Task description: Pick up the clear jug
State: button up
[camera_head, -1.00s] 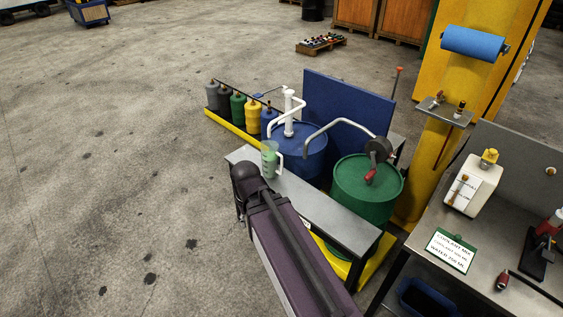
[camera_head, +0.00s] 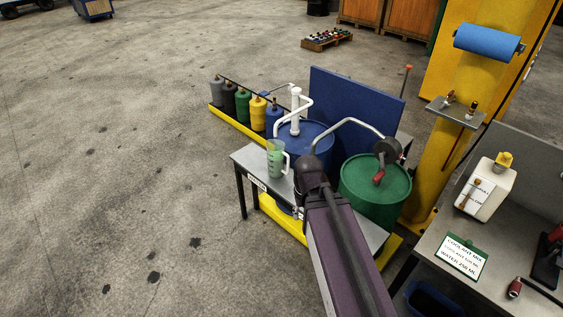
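The clear jug (camera_head: 276,158) stands upright near the left end of a narrow grey bench (camera_head: 249,156). It has a white handle on its right side and looks greenish inside. My purple arm reaches up from the bottom of the picture, and its dark end is just right of the jug, over the bench. My gripper's fingers do not show, so its hold cannot be seen. The jug looks apart from my arm.
Behind the bench stand a blue drum (camera_head: 313,138) with a white pump and a green drum (camera_head: 367,188) with a crank pump. Several coloured bottles (camera_head: 243,104) line a yellow tray at left. A workbench with a white container (camera_head: 486,188) is at right. The left floor is open.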

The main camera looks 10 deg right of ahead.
aim_at(276, 153)
jog(key=u, duration=0.05)
jog(key=i, duration=1)
jog(key=z, duration=0.05)
